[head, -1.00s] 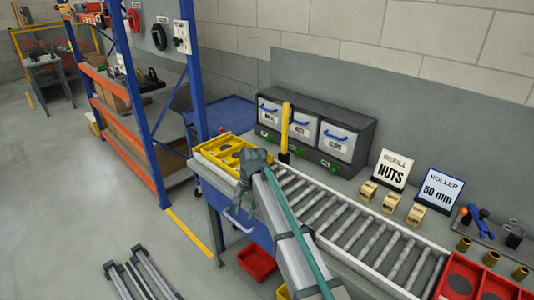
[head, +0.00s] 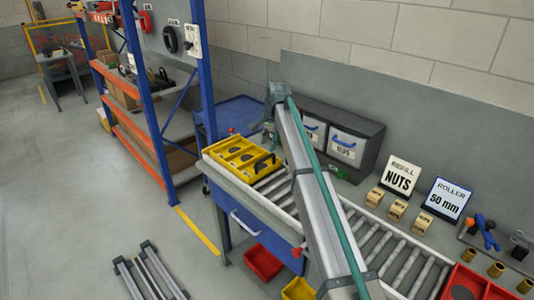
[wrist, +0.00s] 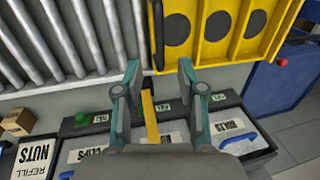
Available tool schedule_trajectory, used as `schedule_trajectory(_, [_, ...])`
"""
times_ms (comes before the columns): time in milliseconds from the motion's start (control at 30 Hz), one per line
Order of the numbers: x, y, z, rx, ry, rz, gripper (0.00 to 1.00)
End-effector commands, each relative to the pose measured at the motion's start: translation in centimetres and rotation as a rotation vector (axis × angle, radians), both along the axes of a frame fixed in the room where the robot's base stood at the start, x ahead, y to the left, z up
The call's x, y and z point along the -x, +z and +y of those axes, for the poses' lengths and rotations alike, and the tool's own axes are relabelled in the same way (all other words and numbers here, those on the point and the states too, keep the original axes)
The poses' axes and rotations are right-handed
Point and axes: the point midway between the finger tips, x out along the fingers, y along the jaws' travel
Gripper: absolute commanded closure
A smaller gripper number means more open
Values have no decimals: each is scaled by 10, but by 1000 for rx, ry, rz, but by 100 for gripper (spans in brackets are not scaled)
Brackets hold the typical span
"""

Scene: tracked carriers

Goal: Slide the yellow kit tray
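The yellow kit tray (head: 228,166) lies on the left end of the roller conveyor, with dark round recesses in it. Its black handle (head: 264,163) is on the right end. In the wrist view, part of the tray (wrist: 240,28) fills the top right, and the handle (wrist: 157,32) stands at its left edge. My gripper (wrist: 159,72) is open and empty, its fingertips apart, near the conveyor's wall-side edge and just short of the handle. A yellow upright strip (wrist: 150,118) shows between and below the fingers. In the head view, my arm partly hides the gripper.
Bare rollers (head: 365,232) run to the right of the tray. Grey labelled bins (head: 347,145) stand against the wall behind. Signs and small wooden pieces (head: 397,210) stand beyond the conveyor. A blue rack post (head: 204,80) rises at left.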

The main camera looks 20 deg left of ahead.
Motion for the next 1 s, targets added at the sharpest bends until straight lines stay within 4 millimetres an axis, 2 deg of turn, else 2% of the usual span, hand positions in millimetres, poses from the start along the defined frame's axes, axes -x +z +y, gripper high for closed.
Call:
schedule_trajectory(200, [-2,-35,6,2,1,3,61])
schedule_trajectory(400, [-4,-56,10,1,1,2,61])
schedule_trajectory(800, [-5,-64,11,0,1,0,61])
schedule_trajectory(1000, [-5,-63,11,1,1,0,94])
